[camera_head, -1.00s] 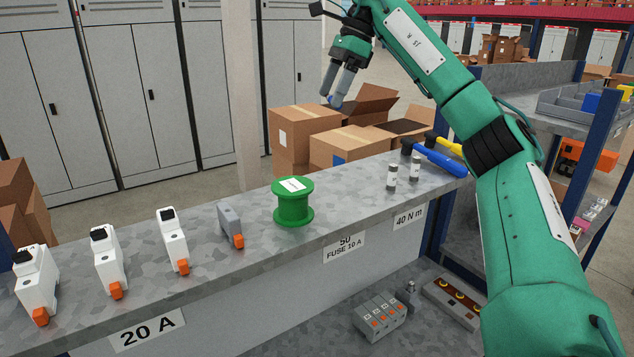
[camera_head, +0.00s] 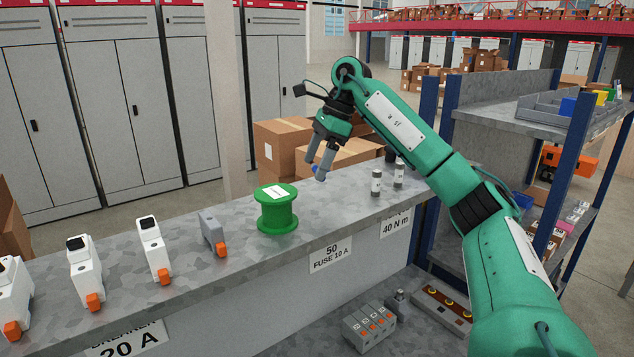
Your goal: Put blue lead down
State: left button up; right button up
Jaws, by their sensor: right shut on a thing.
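My right gripper (camera_head: 315,169) reaches in from the right, with its fingers pointing down over the back part of the grey shelf top (camera_head: 345,208). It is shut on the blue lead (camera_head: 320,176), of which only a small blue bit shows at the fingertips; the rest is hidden. Whether the lead touches the shelf cannot be told. A green spool (camera_head: 277,212) stands upright on the shelf, left of the gripper. My left gripper is not in view.
Two small grey cylinders (camera_head: 376,184) stand right of the gripper. White breakers (camera_head: 152,250) with orange levers and a grey one (camera_head: 212,234) line the shelf at left. Cardboard boxes (camera_head: 283,145) are behind the shelf. Bare shelf lies between spool and cylinders.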

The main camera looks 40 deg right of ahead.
aim_at(310, 197)
notch_tip(310, 197, down, 2)
jog(key=shift+f, duration=0.1)
notch_tip(310, 197, down, 3)
jog(key=shift+r+p, duration=0.1)
jog(key=shift+p, duration=0.6)
jog(key=shift+f, duration=0.35)
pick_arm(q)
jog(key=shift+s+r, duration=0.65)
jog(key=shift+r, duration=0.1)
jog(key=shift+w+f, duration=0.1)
pick_arm(e)
jog(key=shift+f, duration=0.1)
